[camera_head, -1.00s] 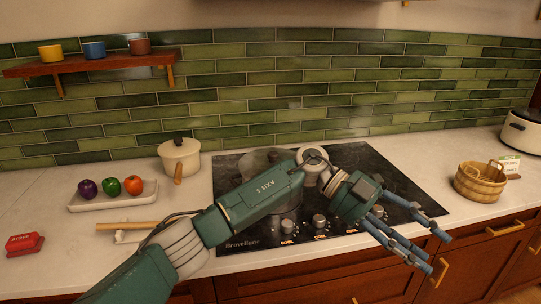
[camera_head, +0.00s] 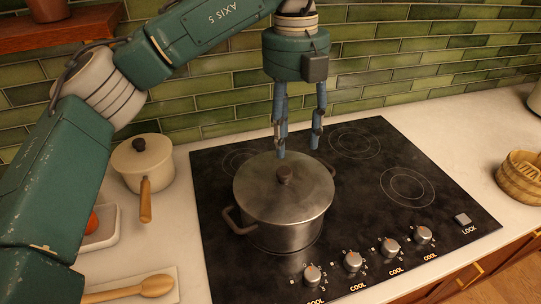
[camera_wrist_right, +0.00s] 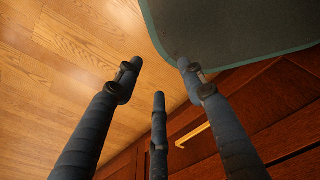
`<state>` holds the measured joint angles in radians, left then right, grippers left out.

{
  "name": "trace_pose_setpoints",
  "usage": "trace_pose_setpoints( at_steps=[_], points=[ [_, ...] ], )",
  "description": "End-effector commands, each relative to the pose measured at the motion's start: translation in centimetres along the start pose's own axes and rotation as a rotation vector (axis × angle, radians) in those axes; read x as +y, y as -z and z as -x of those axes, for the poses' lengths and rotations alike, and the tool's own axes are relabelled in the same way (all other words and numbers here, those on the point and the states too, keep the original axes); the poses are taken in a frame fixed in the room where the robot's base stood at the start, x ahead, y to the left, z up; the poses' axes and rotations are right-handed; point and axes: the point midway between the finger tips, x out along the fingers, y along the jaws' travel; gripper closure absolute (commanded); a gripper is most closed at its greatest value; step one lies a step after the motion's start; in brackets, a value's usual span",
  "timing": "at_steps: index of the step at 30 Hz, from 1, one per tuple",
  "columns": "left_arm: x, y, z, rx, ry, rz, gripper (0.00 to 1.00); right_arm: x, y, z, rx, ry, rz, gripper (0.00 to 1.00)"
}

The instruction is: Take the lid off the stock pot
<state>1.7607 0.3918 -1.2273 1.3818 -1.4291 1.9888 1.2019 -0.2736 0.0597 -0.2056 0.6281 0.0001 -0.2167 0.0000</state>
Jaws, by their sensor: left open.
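The steel stock pot (camera_head: 285,235) stands on the black cooktop, with a handle on each side. Its flat steel lid (camera_head: 258,195) is on it, with a dark round knob (camera_head: 284,174) in the middle. My left gripper (camera_head: 298,152) points straight down with its fingers apart and empty. In the picture its fingertips lie just beyond the knob, over the lid's back part; their height above it is hard to tell. My right gripper (camera_wrist_right: 160,78) shows only in the right wrist view, fingers spread and nothing between them, away from the pot.
A cream saucepan (camera_head: 145,165) with a wooden handle stands left of the cooktop (camera_head: 360,190). A wooden spoon (camera_head: 130,289) lies at the front left, and a wooden basket (camera_head: 520,178) stands at the right. Wooden floor (camera_wrist_right: 60,60) and cabinet fronts (camera_wrist_right: 270,115) lie below my right gripper.

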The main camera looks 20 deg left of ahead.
Motion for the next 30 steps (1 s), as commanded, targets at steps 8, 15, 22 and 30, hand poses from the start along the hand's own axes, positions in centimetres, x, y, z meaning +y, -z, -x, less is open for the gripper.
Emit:
trace_pose_setpoints(
  at_steps=[8,15,22,30],
  points=[
    [1.0,-0.2,-2.2,-0.02,-0.035,0.014,0.51,1.7,-3.5,1.0,-0.048,-0.019,0.003,0.6],
    [1.1,-0.4,-4.8,-0.023,-0.032,0.015,0.51,2.1,-5.0,1.6,-0.069,-0.024,0.004,0.6],
    [1.7,-1.3,-7.1,-0.018,-0.032,0.016,0.51,1.7,-2.5,3.3,-0.038,-0.019,0.001,0.6],
    [1.8,-1.5,-10.0,-0.022,-0.03,0.014,0.51,0.6,-1.6,3.9,-0.025,-0.007,0.0,0.6]
  ],
)
